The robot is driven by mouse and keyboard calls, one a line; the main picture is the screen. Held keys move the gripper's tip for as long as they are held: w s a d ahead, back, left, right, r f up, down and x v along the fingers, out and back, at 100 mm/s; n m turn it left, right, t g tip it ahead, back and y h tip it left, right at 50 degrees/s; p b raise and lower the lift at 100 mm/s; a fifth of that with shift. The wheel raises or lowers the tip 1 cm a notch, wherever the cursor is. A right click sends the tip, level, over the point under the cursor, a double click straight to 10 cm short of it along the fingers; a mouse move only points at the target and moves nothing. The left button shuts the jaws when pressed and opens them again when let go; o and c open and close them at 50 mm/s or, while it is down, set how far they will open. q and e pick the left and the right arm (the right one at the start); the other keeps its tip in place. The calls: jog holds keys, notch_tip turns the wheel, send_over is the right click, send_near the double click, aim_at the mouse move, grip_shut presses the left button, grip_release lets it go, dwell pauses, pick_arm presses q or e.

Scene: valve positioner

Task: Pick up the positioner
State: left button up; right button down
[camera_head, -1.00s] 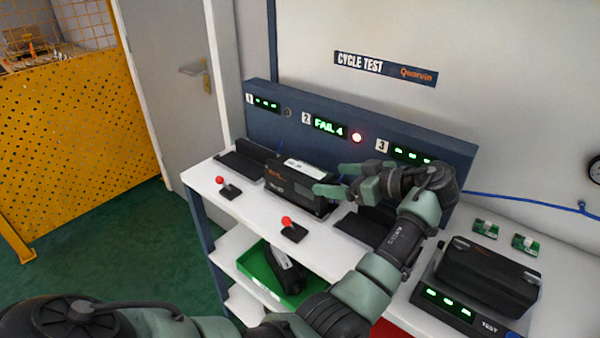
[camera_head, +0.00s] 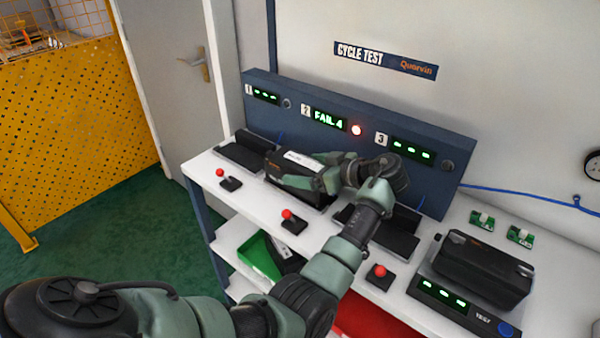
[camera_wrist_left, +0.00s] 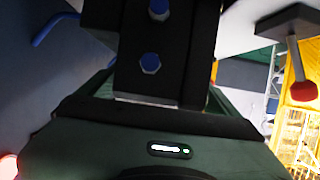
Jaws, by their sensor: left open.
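The positioner (camera_head: 300,190) is a black box with a white label on top. It sits at station 2 of the test bench, under the "FAIL 4" display (camera_head: 328,119) and a lit red lamp. My left gripper (camera_head: 303,171) is open at this box, with one green finger along its front side and the other near its top rear edge. Whether the fingers touch it cannot be told. In the left wrist view a dark block with blue fittings (camera_wrist_left: 150,62) fills the space close ahead, partly hiding the fingers. My right gripper does not show.
Stations 1 and 3 have empty black cradles (camera_head: 240,153). Red-knobbed levers (camera_head: 287,215) line the bench front. A similar black box (camera_head: 483,268) sits on a tester at right. A green tray (camera_head: 260,256) is on the shelf below. Small green boards (camera_head: 481,220) lie behind the tester.

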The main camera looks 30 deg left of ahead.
pick_arm(q)
jog(key=shift+c, duration=0.6)
grip_shut()
jog(key=shift+w+r, duration=0.15)
jog(key=shift+r, duration=0.05)
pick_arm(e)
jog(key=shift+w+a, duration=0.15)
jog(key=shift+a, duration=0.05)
pick_arm(q)
jog(key=shift+r, duration=0.1)
